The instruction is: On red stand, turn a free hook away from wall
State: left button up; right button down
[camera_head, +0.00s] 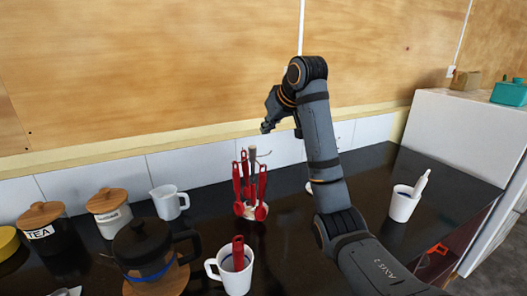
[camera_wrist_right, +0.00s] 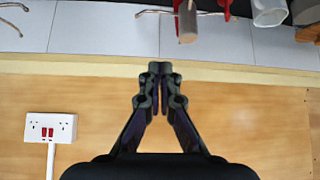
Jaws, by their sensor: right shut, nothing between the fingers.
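The stand (camera_head: 252,152) is on the dark counter with several red utensils (camera_head: 237,180) hanging around its grey-topped post. A thin bare hook (camera_head: 265,153) sticks out to the right of the post top. In the right wrist view the post top (camera_wrist_right: 187,24) shows at the upper edge, with a bare wire hook (camera_wrist_right: 152,12) beside it and red utensil handles partly cut off. My right gripper (camera_head: 266,128) is shut and empty, above and slightly right of the stand, apart from it; its closed fingertips also show in the wrist view (camera_wrist_right: 160,70). My left gripper is out of view.
A white mug with a red handle (camera_head: 236,271), a French press (camera_head: 150,250), lidded jars (camera_head: 108,207) and a white jug (camera_head: 169,203) stand left and in front. Another mug (camera_head: 403,206) stands right. The tiled, plywood wall (camera_head: 150,80) is close behind.

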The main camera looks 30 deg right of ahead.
aim_at(253, 154)
jog(key=b+x, duration=0.4)
jog(key=b, duration=0.3)
jog(key=shift+w+f, duration=0.1)
jog(key=shift+f, duration=0.15)
jog(key=x, duration=0.5)
jog(key=s, duration=0.2)
jog(key=s+f, duration=0.1)
jog(key=shift+s+d, duration=0.3)
jog(key=shift+s, duration=0.1)
jog(key=shift+w, duration=0.1)
